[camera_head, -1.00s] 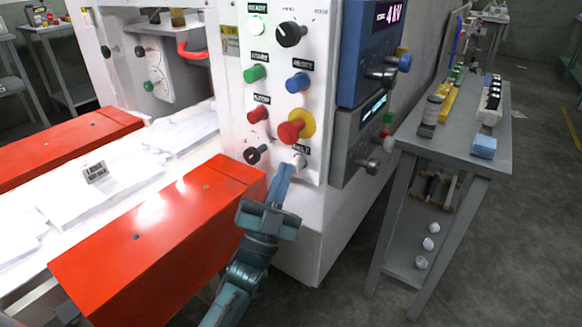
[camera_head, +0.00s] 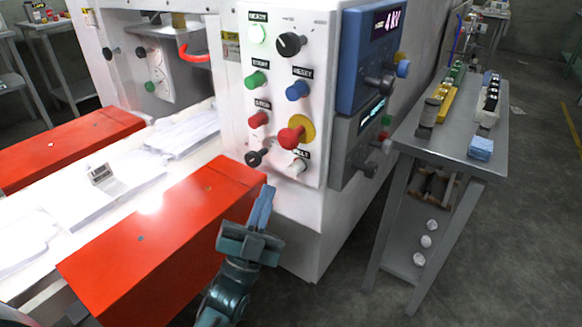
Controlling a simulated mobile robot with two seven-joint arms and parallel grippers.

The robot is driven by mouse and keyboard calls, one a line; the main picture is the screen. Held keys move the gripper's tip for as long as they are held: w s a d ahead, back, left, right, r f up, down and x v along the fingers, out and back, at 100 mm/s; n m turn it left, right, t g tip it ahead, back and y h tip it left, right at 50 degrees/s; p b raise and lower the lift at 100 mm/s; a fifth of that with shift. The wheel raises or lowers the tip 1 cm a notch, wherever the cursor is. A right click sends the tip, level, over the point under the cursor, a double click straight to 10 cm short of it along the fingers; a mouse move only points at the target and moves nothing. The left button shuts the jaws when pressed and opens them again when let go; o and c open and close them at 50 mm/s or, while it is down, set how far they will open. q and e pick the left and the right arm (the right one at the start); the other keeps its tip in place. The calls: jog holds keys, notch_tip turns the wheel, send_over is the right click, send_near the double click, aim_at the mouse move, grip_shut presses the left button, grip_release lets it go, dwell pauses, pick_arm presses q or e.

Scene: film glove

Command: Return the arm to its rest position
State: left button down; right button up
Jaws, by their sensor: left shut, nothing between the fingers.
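My left gripper (camera_head: 265,197) is in the lower middle of the head view, with its fingers together and pointing up. It is shut and empty, just below the control panel (camera_head: 228,125) and in front of the right end of the near red block (camera_head: 150,245). A gap shows between the fingertips and the white knob (camera_head: 297,167) at the panel's bottom right. My right gripper is not in view.
The panel has a red button on a yellow ring (camera_head: 292,136), a blue button (camera_head: 297,90), a green button (camera_head: 255,80) and a black knob (camera_head: 291,44). A grey side table (camera_head: 455,143) with small items stands to the right. Floor (camera_head: 345,275) shows between them.

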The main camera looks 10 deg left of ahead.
pick_arm(q)
jog(key=shift+s+a, duration=0.15)
jog(key=shift+s, duration=0.3)
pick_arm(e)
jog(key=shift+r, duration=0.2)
